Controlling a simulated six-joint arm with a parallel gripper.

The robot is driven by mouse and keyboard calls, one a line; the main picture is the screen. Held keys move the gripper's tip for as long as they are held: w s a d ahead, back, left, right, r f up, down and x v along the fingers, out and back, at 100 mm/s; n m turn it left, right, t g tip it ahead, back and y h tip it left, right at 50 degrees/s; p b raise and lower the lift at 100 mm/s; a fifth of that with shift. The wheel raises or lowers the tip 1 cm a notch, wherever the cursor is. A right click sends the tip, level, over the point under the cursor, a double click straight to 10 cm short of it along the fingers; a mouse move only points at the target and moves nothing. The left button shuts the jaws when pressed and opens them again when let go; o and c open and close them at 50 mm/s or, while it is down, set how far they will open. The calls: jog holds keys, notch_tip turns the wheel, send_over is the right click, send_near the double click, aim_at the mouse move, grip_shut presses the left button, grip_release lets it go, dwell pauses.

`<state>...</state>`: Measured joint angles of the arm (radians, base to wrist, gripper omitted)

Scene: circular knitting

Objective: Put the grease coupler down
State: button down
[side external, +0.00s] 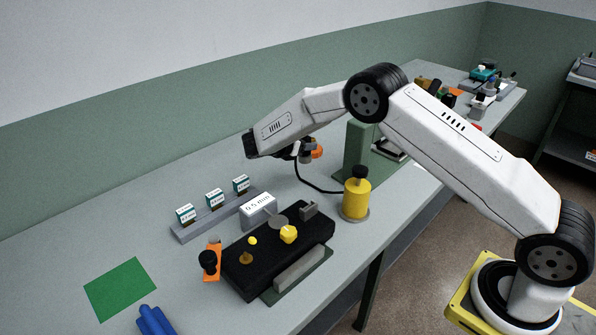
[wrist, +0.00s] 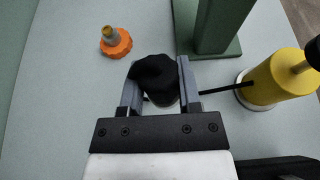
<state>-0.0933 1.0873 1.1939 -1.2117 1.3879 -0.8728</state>
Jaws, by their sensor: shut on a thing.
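My gripper (wrist: 158,72) is shut on the grease coupler (wrist: 155,84), a black, rounded piece between its two grey fingers in the wrist view. A thin black hose shows beyond the right finger and runs to a yellow grease canister (wrist: 272,80). In the side external view my gripper (side external: 306,148) is partly hidden behind my forearm. The hose (side external: 318,188) hangs from there, curving along the table to the canister (side external: 356,197). I cannot tell whether the coupler touches the table.
An orange knob with a brass stem (wrist: 116,42) stands left of the coupler. A green machine column (wrist: 215,30) is close beyond the right finger. A black fixture (side external: 262,262), a rail of small boxes (side external: 190,233) and a green mat (side external: 120,288) lie nearer the front.

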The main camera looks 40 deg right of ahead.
jog(key=shift+f, duration=4.65)
jog(key=shift+f, duration=0.15)
jog(key=shift+c, duration=1.5)
grip_release()
jog(key=shift+a+r, duration=0.15)
jog(key=shift+r, duration=0.1)
jog(key=v, duration=0.5)
jog(key=shift+r, duration=0.25)
notch_tip(320, 180, up, 6)
jog(key=shift+r, duration=0.2)
